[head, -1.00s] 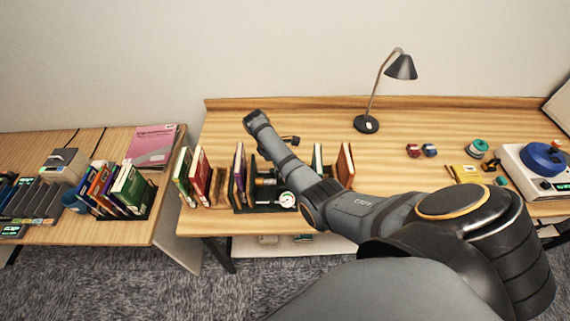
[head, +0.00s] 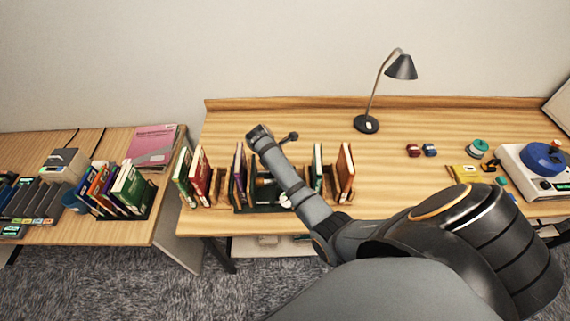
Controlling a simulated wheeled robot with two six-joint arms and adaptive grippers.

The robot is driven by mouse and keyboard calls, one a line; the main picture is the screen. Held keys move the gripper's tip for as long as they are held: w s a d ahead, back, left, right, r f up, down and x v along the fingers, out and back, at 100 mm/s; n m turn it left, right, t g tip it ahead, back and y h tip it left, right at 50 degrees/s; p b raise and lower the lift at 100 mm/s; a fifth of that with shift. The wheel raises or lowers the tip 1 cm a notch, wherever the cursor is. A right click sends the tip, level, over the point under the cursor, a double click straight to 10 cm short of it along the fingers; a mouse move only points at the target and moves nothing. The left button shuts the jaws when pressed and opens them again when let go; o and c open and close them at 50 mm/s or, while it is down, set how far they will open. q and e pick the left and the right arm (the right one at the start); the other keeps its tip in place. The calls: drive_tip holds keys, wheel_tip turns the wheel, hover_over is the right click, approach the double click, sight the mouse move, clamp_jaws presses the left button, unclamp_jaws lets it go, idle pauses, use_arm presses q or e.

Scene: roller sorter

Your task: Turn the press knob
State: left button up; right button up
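A dark press-like device (head: 243,203) stands between the books near the front of the middle table. It has an orange-brown part (head: 264,182), and my arm covers much of it. A small dark rod with a round black end (head: 293,136) shows just right of my arm's tip; I cannot tell whether it is the press knob. My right arm reaches in from the lower right, its end (head: 259,134) above and behind the device. The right gripper's fingers are hidden or cannot be made out, and so is any contact. My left gripper is not in view.
Books stand left (head: 199,174) and right (head: 345,170) of the device. A black lamp (head: 402,68) stands at the back. A white unit with a blue round top (head: 543,157) and small items are at the right.

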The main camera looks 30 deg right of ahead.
drive_tip(key=shift+n, duration=0.3)
drive_tip(key=o, duration=1.2)
drive_tip(key=shift+c, duration=0.2)
drive_tip(key=v, duration=1.2)
drive_tip(key=shift+s, duration=0.15)
